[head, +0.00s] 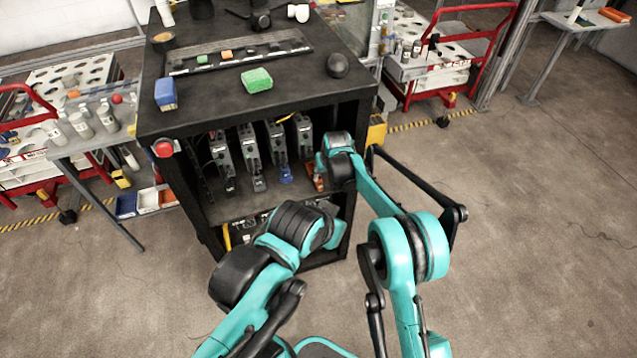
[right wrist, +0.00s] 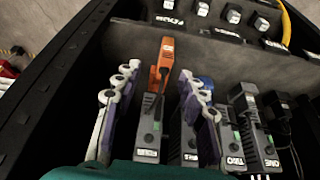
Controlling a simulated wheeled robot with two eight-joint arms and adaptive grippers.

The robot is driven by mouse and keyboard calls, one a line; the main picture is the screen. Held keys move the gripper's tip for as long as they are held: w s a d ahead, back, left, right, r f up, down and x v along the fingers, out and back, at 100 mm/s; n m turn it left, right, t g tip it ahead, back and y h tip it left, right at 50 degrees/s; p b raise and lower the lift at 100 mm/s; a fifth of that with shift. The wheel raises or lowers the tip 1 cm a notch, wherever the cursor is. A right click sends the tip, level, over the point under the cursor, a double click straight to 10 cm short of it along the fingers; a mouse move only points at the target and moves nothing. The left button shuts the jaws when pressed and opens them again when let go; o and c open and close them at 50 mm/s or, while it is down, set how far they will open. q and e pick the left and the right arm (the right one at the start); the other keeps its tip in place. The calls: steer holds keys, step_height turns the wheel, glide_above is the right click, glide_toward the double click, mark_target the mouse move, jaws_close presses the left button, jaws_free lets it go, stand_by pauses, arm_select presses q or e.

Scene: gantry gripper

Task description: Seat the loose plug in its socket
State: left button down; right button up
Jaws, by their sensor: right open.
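An orange plug (head: 319,182) is at the right end of a row of plugs below grey modules (head: 277,145) in the black cabinet. In the right wrist view the orange plug (right wrist: 163,58) lies at the front end of a grey module (right wrist: 148,125). My right gripper (right wrist: 159,78) is open, its fingers on either side of the plug and module. I see gaps and no clear contact. A blue plug (head: 286,174) sits left of the orange one in the head view. Which plug is loose, and whether the orange one is seated, I cannot tell. My left gripper is hidden behind its arm.
The black cabinet (head: 210,60) has a top holding a green sponge (head: 257,79), a blue block (head: 165,93) and a dark round object (head: 337,65). A red button (head: 163,148) is on its front left. Other modules stand close beside my right gripper. Floor is free at right.

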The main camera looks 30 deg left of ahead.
mark_target(321, 182)
steer(key=x, duration=0.1)
steer(key=b+x, duration=0.1)
steer(key=x, duration=0.1)
steer(key=shift+s+a+f, duration=0.25)
steer(key=shift+s, duration=0.05)
steer(key=b+x, duration=0.1)
steer(key=x, duration=0.2)
steer(key=b+x, duration=0.1)
steer(key=x, duration=0.1)
steer(key=shift+s+f+b, duration=0.2)
steer(key=shift+f+b, duration=0.15)
steer(key=shift+f, duration=0.1)
steer(key=shift+d+r, duration=0.1)
steer(key=shift+r, duration=0.05)
jaws_close()
